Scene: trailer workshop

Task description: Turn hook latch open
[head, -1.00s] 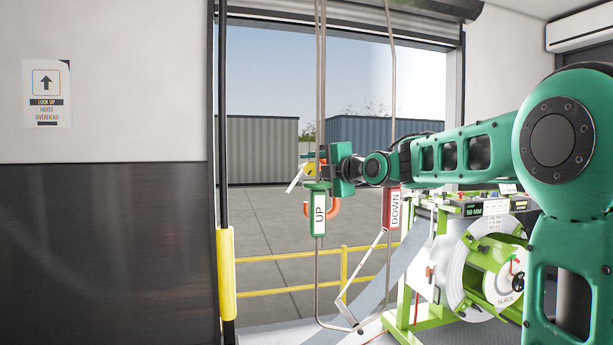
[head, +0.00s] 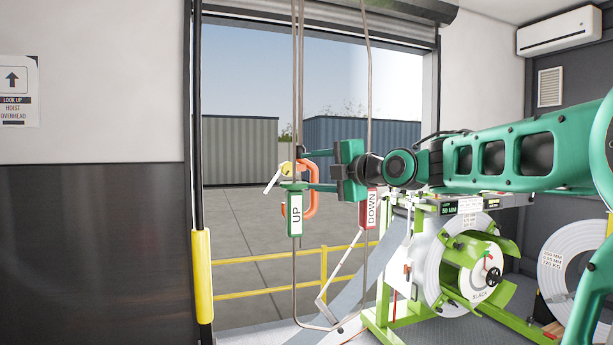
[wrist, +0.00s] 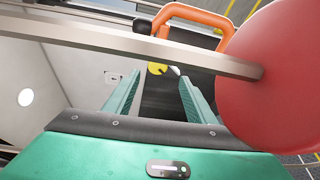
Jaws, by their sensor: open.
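An orange hook (head: 314,196) hangs in the doorway in the head view, behind the green UP handle. A yellow round part (head: 286,168) with a short slanted white lever (head: 272,181) sits at its left; I cannot tell for sure that this is the latch. My gripper (head: 311,170) is open, its two green fingers pointing left toward the hook. The fingertips overlap the hook's edge in the picture, and contact is unclear. In the wrist view, the orange hook (wrist: 195,14) is at the top, and the yellow part (wrist: 157,68) shows between the open fingers (wrist: 161,80).
The green UP handle (head: 295,212) and red DOWN handle (head: 368,209) hang on cords near my gripper. In the wrist view, a pale bar (wrist: 130,40) and large red round thing (wrist: 265,85) cross close by. A green reel stand (head: 385,315) stands right.

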